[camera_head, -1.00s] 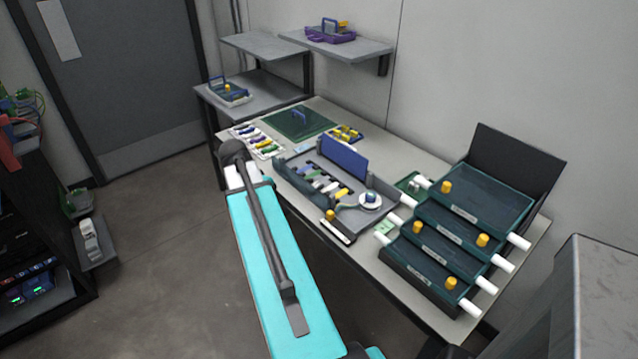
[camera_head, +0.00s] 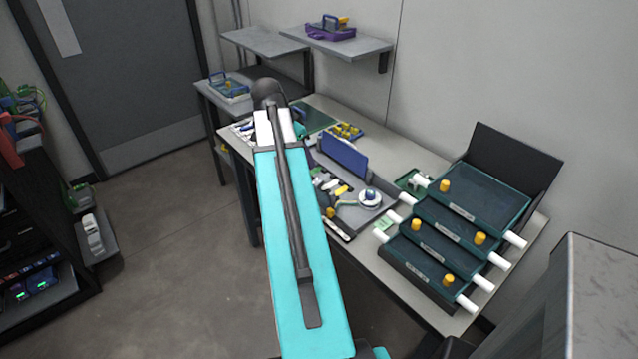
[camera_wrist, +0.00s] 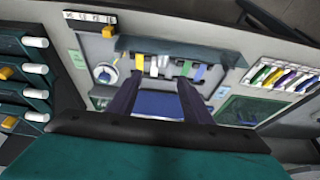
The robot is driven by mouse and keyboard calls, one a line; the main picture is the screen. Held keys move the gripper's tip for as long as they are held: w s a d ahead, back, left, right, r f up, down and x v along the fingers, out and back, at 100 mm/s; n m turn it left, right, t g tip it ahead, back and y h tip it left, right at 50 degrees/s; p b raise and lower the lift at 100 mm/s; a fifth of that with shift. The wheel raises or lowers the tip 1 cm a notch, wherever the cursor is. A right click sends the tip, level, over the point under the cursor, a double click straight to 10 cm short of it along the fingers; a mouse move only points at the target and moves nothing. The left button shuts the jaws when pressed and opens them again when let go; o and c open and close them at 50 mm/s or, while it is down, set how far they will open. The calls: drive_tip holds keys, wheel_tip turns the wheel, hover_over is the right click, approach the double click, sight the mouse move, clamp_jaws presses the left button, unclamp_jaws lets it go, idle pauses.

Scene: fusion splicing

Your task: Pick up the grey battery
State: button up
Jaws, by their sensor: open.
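In the wrist view, my gripper (camera_wrist: 160,79) is open, with two dark fingers apart and nothing between their tips. Beyond the tips, a grey tray (camera_head: 372,222) holds a row of small pieces: yellow (camera_wrist: 138,58), green (camera_wrist: 186,67), and several white or greyish ones (camera_wrist: 154,66). I cannot tell for certain which piece is the grey battery. In the head view, my arm covers the left part of the tray, and my gripper's fingers cannot be made out there.
A blue upright panel (camera_head: 344,158) stands at the tray's back. A white round spool (camera_head: 370,198) is on its right. A stepped drawer rack (camera_head: 450,235) with white handles and yellow knobs fills the table's right. Two shelves (camera_head: 262,41) hang above the back left.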

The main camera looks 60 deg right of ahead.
drive_tip(key=p, duration=0.2)
hover_over(317, 182)
drive_tip(key=a, duration=0.3)
drive_tip(key=shift+w+d+f, duration=0.1)
drive_tip(key=shift+w+f, duration=0.05)
drive_tip(key=shift+f, duration=1.85)
drive_tip(key=shift+w+f, duration=0.15)
drive_tip(key=shift+f, duration=1.85)
drive_tip(key=shift+p+x, duration=0.55)
drive_tip(key=shift+x, duration=2.05)
drive_tip(key=shift+w, duration=0.1)
clamp_jaws()
